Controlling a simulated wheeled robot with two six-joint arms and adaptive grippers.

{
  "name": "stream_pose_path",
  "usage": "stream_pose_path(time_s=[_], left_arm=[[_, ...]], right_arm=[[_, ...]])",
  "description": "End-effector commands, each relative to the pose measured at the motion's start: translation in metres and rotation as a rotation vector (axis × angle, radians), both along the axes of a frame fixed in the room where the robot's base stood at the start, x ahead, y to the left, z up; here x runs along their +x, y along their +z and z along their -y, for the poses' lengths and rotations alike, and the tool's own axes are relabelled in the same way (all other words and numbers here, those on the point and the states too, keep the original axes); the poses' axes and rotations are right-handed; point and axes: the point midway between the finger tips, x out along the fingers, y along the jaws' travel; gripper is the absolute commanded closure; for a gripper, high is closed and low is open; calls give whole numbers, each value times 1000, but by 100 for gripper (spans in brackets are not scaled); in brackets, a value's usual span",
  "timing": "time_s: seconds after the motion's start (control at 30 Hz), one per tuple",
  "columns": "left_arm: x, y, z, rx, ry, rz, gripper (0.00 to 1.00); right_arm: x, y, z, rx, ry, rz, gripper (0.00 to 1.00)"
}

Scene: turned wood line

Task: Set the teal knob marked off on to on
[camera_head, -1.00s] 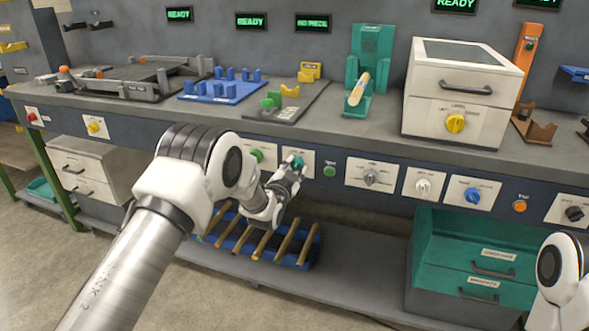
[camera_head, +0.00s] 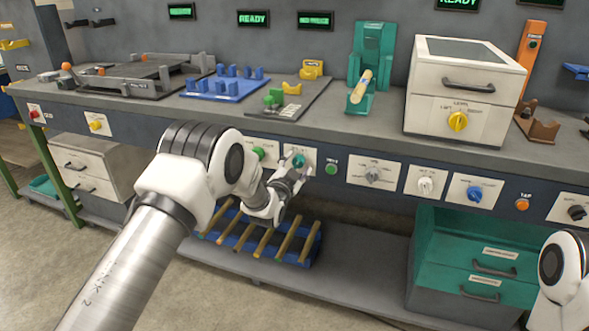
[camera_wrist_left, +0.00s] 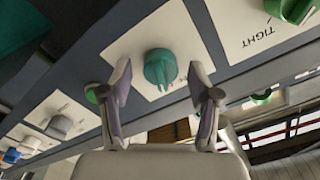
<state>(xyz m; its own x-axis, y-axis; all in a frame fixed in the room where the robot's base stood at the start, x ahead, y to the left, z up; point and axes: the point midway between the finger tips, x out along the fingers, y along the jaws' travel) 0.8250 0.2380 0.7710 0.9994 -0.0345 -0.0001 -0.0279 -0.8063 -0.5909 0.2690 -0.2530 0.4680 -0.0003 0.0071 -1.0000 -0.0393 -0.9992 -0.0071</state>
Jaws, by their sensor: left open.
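The teal knob (camera_head: 298,160) sits on a white plate on the dark front panel of the bench. In the left wrist view the teal knob (camera_wrist_left: 160,68) stands between the two fingers, with its plate lettering mostly hidden or too small to read. My left gripper (camera_head: 294,172) is at the panel just in front of the knob. In the wrist view my left gripper (camera_wrist_left: 163,85) is open, one finger on each side of the knob, with visible gaps. My right gripper is out of view; only part of my right arm shows at the lower right.
A green knob (camera_head: 258,153) on its own plate is left of the teal knob. A green button (camera_head: 331,169) and a grey knob (camera_head: 372,174) are to the right. Below, a blue rack (camera_head: 311,245) holds several wooden rods. The bench top overhangs the panel.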

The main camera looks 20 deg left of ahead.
Motion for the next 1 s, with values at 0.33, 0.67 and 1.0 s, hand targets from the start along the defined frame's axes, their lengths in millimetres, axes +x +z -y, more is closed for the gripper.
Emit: stream_pose_path(time_s=[0.33,0.67,1.0], left_arm=[[-66,-1,-2,-1,1,-6,39],[-118,0,-4,0,1,-1,39],[-119,0,-4,0,0,0,39]], right_arm=[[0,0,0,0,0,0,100],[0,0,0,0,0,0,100],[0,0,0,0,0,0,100]])
